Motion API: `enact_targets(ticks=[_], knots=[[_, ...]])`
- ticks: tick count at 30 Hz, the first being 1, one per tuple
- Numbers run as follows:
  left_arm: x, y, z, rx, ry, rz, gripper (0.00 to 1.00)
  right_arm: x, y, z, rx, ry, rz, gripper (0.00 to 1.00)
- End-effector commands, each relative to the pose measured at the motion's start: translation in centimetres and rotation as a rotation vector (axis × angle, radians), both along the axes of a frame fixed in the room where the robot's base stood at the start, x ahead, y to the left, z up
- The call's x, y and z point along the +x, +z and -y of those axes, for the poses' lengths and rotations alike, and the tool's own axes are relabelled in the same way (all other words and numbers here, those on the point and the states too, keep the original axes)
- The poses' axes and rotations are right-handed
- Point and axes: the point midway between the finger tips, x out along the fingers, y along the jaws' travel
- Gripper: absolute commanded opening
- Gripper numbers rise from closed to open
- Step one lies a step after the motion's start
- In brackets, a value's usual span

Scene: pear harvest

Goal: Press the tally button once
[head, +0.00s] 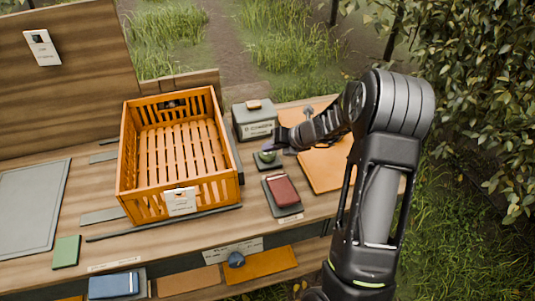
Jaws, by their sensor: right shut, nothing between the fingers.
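The tally button appears to be the small green dome (267,156) on a dark square base, on the wooden bench right of the orange crate. My right gripper (271,148) reaches in from the right, shut and empty, with its fingertips at the far side of the button. The fingers partly cover the button's far edge. I cannot tell whether they touch it. My left gripper is not in view.
An empty orange slatted crate (209,188) stands left of the button. A grey box (243,121) is behind it, and a dark red block (282,190) on a dark pad lies in front. An orange board (325,172) lies to the right.

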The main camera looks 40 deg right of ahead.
Motion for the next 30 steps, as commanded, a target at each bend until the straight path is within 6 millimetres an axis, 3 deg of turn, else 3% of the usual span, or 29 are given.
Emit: enact_targets(ticks=[30], knots=[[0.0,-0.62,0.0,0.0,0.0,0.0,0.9,0.0,-0.82,0.01,0.001,-0.001,0.0,0.0]])
